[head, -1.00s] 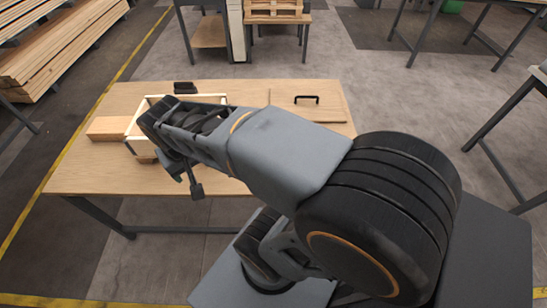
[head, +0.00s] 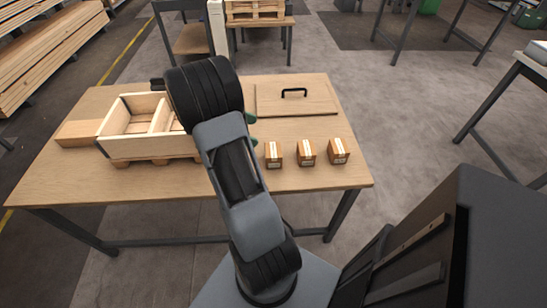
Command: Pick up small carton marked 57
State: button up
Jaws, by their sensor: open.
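Three small brown cartons with pale tape and white labels stand in a row on the front right of the wooden table: a left carton (head: 274,154), a middle carton (head: 306,152) and a right carton (head: 339,151). Their marks are too small to read, so I cannot tell which is 57. My gripper (head: 251,130) is mostly hidden behind my arm. Only what look like its two dark green fingertips show, apart from each other, just behind and left of the left carton. No carton shows between them.
An open wooden crate (head: 152,148) with a divider stands on the table's left, beside a wooden block (head: 77,133). A flat wooden panel (head: 290,110) with a black handle lies behind the cartons. The table (head: 300,181) is bare in front of them.

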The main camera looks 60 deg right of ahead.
send_near(273, 149)
jog(key=shift+s+d+f, duration=0.4)
jog(key=shift+s+f, duration=0.2)
jog(key=shift+f, duration=0.1)
jog(key=shift+x, duration=3.7)
jog(key=shift+s+r, duration=0.1)
jog(key=shift+c, duration=0.2)
jog(key=c, duration=0.9)
jog(key=shift+c, duration=0.3)
jog(key=shift+r, duration=0.15)
